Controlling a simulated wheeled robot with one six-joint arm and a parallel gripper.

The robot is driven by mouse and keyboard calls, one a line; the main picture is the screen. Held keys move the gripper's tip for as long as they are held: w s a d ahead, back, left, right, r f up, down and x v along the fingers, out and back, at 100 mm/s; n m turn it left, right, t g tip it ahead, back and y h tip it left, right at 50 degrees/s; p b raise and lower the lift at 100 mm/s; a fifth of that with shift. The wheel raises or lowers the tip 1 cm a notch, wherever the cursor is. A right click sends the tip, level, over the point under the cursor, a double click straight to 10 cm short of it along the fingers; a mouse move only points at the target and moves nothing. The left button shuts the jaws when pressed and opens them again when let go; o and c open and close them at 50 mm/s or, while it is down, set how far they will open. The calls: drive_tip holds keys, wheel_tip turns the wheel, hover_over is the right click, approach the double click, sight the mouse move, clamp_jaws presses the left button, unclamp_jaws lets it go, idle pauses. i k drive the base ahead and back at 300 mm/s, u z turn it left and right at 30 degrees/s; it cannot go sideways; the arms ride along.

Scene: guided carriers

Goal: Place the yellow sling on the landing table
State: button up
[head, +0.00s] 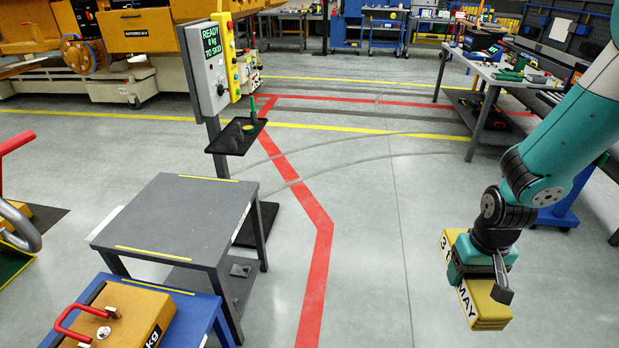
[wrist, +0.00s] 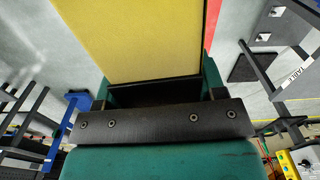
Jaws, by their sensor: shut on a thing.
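The yellow sling (head: 486,308) is a folded, flat yellow bundle with dark lettering on a white label, hanging at the lower right of the head view. My gripper (head: 484,270) is shut around it and holds it above open floor. In the wrist view the sling (wrist: 150,42) fills the upper middle, beyond the dark gripper bar. The landing table (head: 175,218) appears to be the grey table left of centre in the head view, with yellow strips on two edges. Its top is bare. The sling is well to the right of this table, apart from it.
A control post (head: 210,75) with a screen and a small dark shelf (head: 236,137) stands behind the table. A blue stand (head: 212,306) holding a yellow block with a red handle (head: 133,312) is in front. A workbench (head: 485,72) stands at the back right. Floor between table and gripper is clear.

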sight(211, 226)
drive_tip(key=i, duration=3.15)
drive_tip(key=u, duration=3.85)
